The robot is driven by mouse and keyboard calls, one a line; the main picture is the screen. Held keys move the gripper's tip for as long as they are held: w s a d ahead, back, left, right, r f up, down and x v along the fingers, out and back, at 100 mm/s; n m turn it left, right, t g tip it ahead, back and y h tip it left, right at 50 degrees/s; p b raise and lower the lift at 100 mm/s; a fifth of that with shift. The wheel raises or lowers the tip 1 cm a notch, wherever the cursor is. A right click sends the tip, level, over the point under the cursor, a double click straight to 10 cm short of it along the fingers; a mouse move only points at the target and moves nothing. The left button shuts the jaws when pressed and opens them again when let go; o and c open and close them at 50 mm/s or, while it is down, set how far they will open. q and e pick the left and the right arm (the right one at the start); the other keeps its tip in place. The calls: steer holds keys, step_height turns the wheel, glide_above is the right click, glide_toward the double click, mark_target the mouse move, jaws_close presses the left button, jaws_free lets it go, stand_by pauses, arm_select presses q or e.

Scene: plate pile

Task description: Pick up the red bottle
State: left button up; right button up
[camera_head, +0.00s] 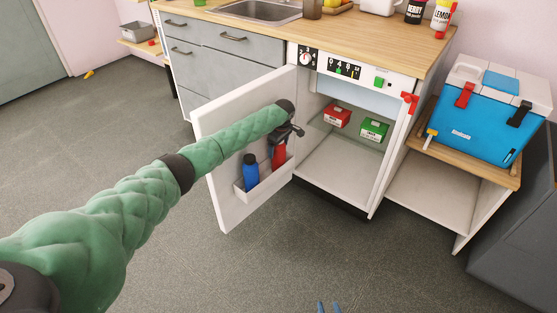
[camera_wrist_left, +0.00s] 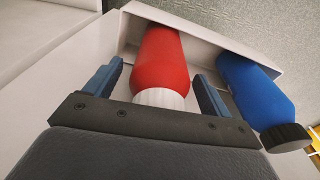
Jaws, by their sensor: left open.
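The red bottle (camera_head: 279,154) stands in the white bin on the inside of the open fridge door, to the right of a blue bottle (camera_head: 250,172). My left gripper (camera_head: 293,131) is at the top of the red bottle. In the left wrist view, the red bottle (camera_wrist_left: 160,60) with its white cap lies between the two open fingers (camera_wrist_left: 157,82), with a gap on each side. The blue bottle (camera_wrist_left: 255,90) with a black cap is just outside the right finger. Only two blue fingertips of my right gripper (camera_head: 328,307) show at the bottom edge, apart from each other.
The fridge door (camera_head: 222,195) stands open to the left. A red box (camera_head: 337,116) and a green box (camera_head: 374,129) sit on the fridge's shelf. A blue cooler (camera_head: 480,115) stands on a wooden-topped unit at right. The floor (camera_head: 330,250) in front is clear.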

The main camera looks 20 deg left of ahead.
arm_select(q)
steer(key=shift+c, duration=0.4)
steer(key=c, duration=1.5)
steer(key=shift+c, duration=1)
steer(key=shift+r, duration=0.2)
